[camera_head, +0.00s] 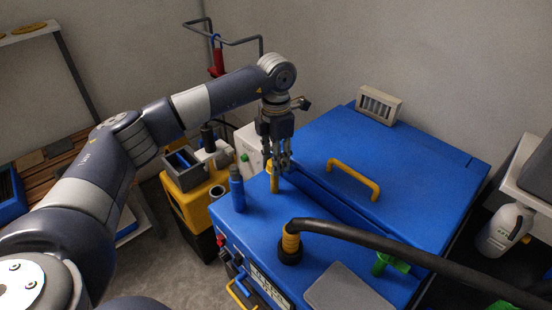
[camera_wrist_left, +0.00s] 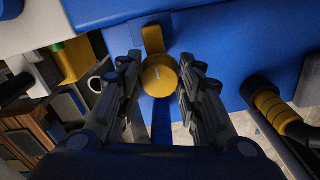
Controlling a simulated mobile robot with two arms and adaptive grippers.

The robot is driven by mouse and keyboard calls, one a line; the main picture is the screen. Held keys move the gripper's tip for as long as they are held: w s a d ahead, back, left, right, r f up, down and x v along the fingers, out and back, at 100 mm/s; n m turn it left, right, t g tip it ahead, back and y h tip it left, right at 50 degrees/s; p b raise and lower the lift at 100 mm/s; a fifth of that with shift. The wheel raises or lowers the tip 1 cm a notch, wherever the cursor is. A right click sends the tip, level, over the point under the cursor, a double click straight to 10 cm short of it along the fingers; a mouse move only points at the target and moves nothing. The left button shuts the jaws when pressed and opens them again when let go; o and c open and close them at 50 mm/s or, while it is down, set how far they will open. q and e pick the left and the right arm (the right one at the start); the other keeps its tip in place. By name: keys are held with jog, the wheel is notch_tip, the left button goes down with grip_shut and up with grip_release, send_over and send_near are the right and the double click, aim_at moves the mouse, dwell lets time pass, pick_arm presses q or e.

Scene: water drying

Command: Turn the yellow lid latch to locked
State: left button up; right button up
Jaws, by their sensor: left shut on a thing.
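The yellow lid latch (camera_head: 272,178) stands on the blue machine near its left edge. In the left wrist view the latch (camera_wrist_left: 159,77) shows a round end with a flat yellow arm pointing up the picture. My left gripper (camera_head: 281,165) points down at the latch, and in the wrist view its fingers (camera_wrist_left: 159,80) lie on both sides of the round end, shut on it. The fingers hide part of the latch in the head view. The blue lid (camera_head: 420,150) lies behind it with a yellow handle (camera_head: 353,179). My right gripper is out of view.
A blue bottle-like cylinder (camera_head: 237,189) stands close to the latch. A black hose (camera_head: 400,255) with a yellow collar (camera_head: 290,241) crosses the front of the machine. A yellow cart (camera_head: 190,200) stands at left. The lid top is mostly clear.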

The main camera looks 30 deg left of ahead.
pick_arm(q)
jog(key=o, duration=1.1)
jog(key=shift+c, duration=0.2)
notch_tip(320, 180, up, 12)
dwell(0.3)
